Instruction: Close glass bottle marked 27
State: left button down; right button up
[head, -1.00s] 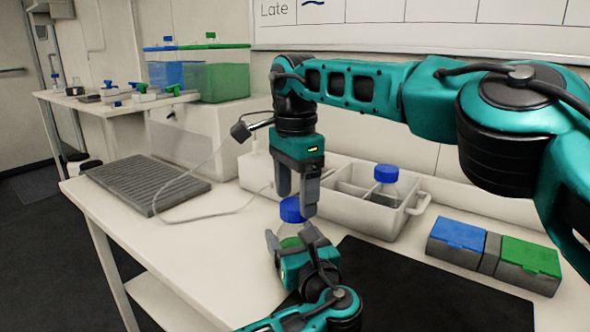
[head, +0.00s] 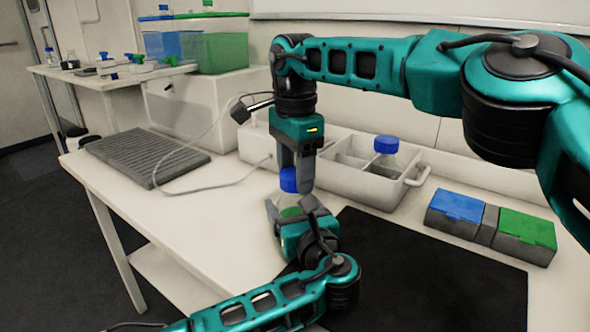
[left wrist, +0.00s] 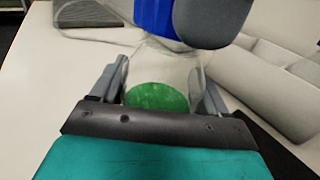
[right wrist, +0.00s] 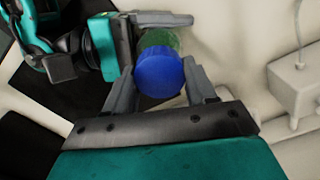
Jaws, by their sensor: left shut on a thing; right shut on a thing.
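A clear glass bottle (left wrist: 165,68) with green contents stands upright between the fingers of my left gripper (left wrist: 163,88), which is shut on its body. In the head view my left gripper (head: 290,214) holds it low over the table. A blue cap (head: 289,180) is at the bottle's top, and my right gripper (head: 297,180) reaches down from above, shut on the cap. The right wrist view shows the cap (right wrist: 159,72) between the fingers, in line with the bottle. I cannot tell whether the cap is fully seated. No number 27 is readable.
A white divided tray (head: 350,165) behind holds another blue-capped bottle (head: 385,158). A dark mat (head: 420,275) lies in front. A grey ridged plate (head: 150,155) and cable lie at the left.

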jog(key=shift+c, duration=1)
jog(key=m, duration=1.8)
jog(key=shift+m, duration=0.3)
jog(key=m, duration=0.5)
jog(key=shift+m, duration=0.4)
jog(key=o, duration=1.2)
jog(key=shift+o, duration=0.2)
jog(key=shift+r, duration=3.7)
